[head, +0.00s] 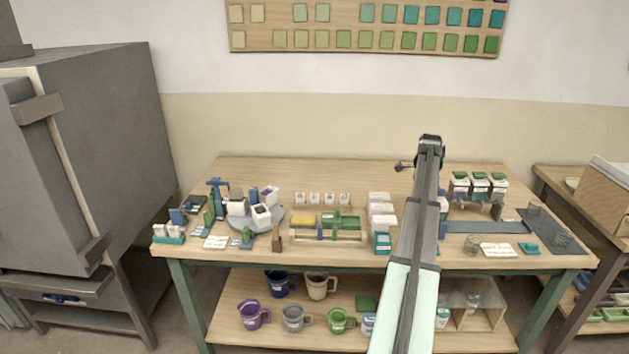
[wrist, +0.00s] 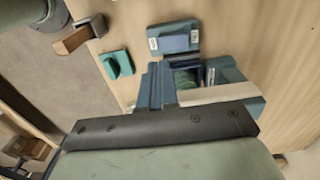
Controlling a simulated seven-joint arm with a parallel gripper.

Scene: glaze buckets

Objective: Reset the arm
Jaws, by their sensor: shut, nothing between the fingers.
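My arm rises from the bottom of the head view across the table, right of the middle. Its dark end stands over the table's back part. My gripper (head: 403,166) is a small dark shape sticking out to the left of that end. It is shut with nothing between the fingers and appears apart from the objects on the table (head: 330,172). In the wrist view a black bar with screws and a pale green surface, parts of mine, fill the lower middle. The fingertips cannot be made out there.
White boxes (head: 380,210) stand left of my arm; green-lidded jars (head: 479,183) stand to its right. A round grey stand (head: 268,222) holds containers at left. The wrist view shows a teal piece (wrist: 117,64) and a blue-teal holder (wrist: 174,38).

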